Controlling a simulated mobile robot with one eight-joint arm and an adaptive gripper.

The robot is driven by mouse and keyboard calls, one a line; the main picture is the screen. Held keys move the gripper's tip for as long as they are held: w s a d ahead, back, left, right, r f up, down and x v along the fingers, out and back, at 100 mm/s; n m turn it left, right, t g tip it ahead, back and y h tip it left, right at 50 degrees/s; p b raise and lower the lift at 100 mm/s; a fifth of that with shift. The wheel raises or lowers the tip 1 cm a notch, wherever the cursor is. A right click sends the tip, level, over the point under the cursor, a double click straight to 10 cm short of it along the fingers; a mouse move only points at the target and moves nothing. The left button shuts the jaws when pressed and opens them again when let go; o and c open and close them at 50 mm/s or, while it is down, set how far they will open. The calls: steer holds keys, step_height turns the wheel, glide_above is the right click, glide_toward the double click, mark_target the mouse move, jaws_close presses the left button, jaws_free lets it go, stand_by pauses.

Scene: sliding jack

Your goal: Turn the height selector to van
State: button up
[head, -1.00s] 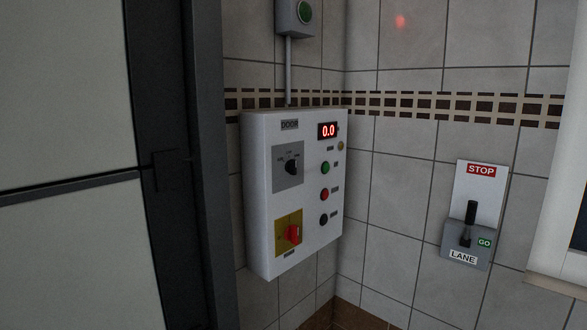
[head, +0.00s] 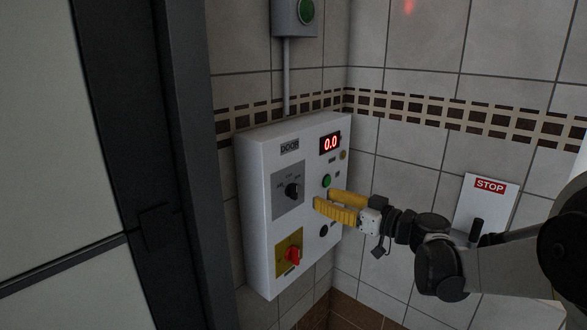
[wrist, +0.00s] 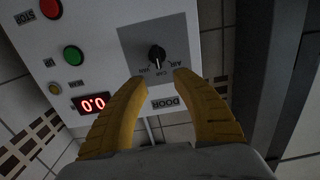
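The height selector is a black rotary knob (head: 292,190) on a grey plate (head: 276,204) at the upper left of the white DOOR panel. In the wrist view, turned upside down, the knob (wrist: 156,55) stands roughly vertical. Small labels lie around its lower side there, VAN at the left, one in the middle and one at the right. Which label it points to is hard to tell. My gripper (head: 325,200) has two yellow fingers, spread open and empty. In the wrist view the fingertips (wrist: 160,77) lie just below the knob, apart from it.
A STOP lever unit (head: 490,205) is on the right wall. A dark door frame (head: 185,150) stands left.

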mark_target(297, 186)
steer(key=x, duration=1.1)
steer(key=shift+w+d+r, duration=0.1)
steer(key=shift+r, duration=0.2)
steer(key=shift+d, duration=0.1)
jaws_close()
